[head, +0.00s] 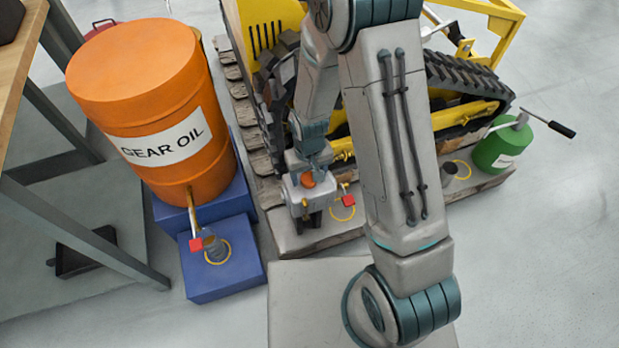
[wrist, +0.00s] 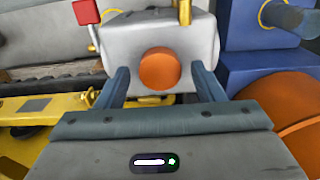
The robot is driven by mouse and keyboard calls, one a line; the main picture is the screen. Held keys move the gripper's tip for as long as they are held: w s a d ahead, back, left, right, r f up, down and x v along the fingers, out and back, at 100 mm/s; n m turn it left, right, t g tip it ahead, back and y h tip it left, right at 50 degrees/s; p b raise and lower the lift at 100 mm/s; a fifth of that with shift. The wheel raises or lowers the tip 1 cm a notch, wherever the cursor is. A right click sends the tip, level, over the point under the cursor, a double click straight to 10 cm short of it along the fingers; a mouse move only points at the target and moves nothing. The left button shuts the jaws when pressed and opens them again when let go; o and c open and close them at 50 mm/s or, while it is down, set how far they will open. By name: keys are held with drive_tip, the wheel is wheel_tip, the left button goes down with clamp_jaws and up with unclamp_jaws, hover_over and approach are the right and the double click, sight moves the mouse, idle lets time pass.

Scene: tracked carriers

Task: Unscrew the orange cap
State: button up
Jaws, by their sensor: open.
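The orange cap (head: 308,180) sits on top of a light grey, box-like tank (head: 300,196). In the wrist view the round cap (wrist: 160,68) lies in the middle of the tank's pale face (wrist: 200,45). My gripper (head: 308,162) is over the tank, close to the cap. Its two blue-grey fingers (wrist: 163,76) are open, one to each side of the cap, with a visible gap on both sides. The cap is uncovered in the wrist view but partly hidden by my gripper in the head view.
A red-handled tap (head: 348,199) sticks out of the tank's right side. A large orange gear oil drum (head: 150,95) stands on a blue stand (head: 226,277) at left. Yellow tracked machinery (head: 470,105) is behind my arm. A green can (head: 503,147) stands at right.

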drive_tip(key=c, duration=0.8)
drive_tip(key=shift+o, duration=0.2)
drive_tip(key=n+p, duration=0.1)
drive_tip(key=n, duration=0.6)
drive_tip(key=shift+r, duration=0.15)
drive_tip(key=n, duration=0.2)
drive_tip(key=shift+n+p, duration=0.3)
drive_tip(key=shift+n, duration=0.1)
drive_tip(key=n+p, duration=0.1)
drive_tip(key=n, duration=0.3)
drive_tip(key=shift+p, duration=0.35)
drive_tip(key=n+p, duration=0.1)
drive_tip(key=n, duration=0.2)
drive_tip(key=shift+n, duration=1.4)
